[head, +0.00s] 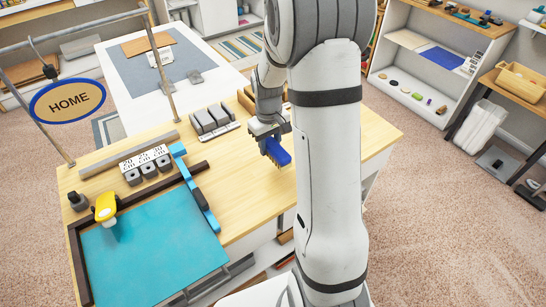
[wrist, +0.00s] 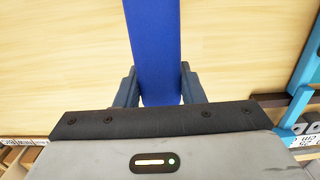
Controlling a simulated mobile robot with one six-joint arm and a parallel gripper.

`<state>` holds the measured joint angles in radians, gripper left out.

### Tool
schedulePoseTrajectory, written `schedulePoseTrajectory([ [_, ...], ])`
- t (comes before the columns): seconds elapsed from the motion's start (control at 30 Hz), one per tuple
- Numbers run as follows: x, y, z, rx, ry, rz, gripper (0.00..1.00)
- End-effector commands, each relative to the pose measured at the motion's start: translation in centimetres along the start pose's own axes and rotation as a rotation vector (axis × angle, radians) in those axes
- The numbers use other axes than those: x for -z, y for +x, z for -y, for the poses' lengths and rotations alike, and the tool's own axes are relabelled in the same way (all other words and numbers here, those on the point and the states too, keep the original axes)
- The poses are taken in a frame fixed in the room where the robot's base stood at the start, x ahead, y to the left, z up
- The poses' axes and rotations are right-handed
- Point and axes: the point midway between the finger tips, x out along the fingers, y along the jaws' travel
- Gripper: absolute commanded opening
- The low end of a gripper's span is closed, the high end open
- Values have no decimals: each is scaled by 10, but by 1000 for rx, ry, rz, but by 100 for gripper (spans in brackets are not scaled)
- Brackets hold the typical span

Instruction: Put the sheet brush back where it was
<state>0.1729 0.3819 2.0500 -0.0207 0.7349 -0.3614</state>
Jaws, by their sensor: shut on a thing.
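The sheet brush (head: 278,153) has a blue back and a paler bristle side below. My gripper (head: 268,137) is shut on it, over the right part of the wooden table. In the wrist view the blue brush (wrist: 155,50) runs up from between my two dark fingers (wrist: 157,88). I cannot tell whether the bristles touch the table. No marked place for the brush can be made out in these views.
A teal sheet (head: 150,250) lies in a dark frame at the table's front left, with a blue bar (head: 195,190) at its right. Number-marked blocks (head: 147,163), grey blocks (head: 213,120) and a yellow tool (head: 106,207) stand nearby. Bare wood (head: 245,205) lies front right.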

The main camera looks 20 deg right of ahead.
Motion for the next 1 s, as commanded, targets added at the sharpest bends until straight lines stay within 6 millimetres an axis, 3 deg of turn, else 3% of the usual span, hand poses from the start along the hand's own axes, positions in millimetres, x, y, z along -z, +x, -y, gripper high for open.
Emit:
schedulePoseTrajectory([
  [0.43, 0, 56, -4, 1, 10, 2, 0],
  [0.87, 0, 65, -4, 0, 11, -1, 0],
  [0.9, 0, 64, -4, 0, 11, -1, 38],
  [1.0, 0, 64, -4, 0, 11, -1, 46],
])
